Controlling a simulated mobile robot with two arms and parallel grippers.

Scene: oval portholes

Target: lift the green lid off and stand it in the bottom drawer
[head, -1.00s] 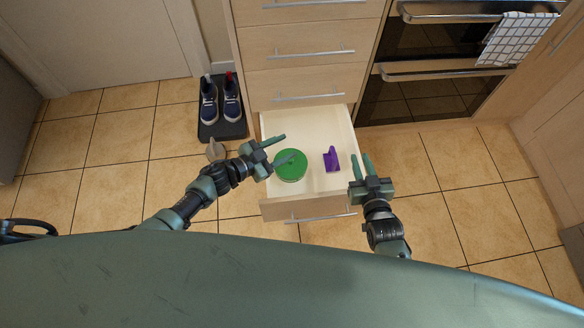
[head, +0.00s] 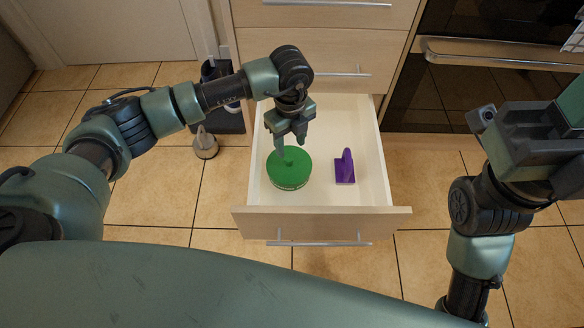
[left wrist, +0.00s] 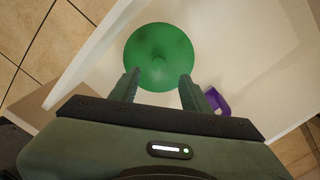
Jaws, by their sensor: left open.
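The green lid (head: 295,172) is round with a small raised knob. It tops a low round tub, whose side shows just below its edge, in the left half of the pulled-out bottom drawer (head: 365,125). In the left wrist view the lid (left wrist: 158,48) lies just beyond the fingertips. My left gripper (head: 290,143) is open, pointing down over the lid's far side near the knob; its fingers hide part of the lid. I cannot tell whether they touch it. My right gripper's body (head: 530,140) is at the right edge; its fingers cannot be made out.
A purple object (head: 345,170) with an upright handle stands in the drawer right of the lid. The drawer floor around them is bare. A grey cone-shaped item (head: 205,145) stands on the tiles left of the drawer. Closed drawers rise behind, with an oven (head: 455,85) to the right.

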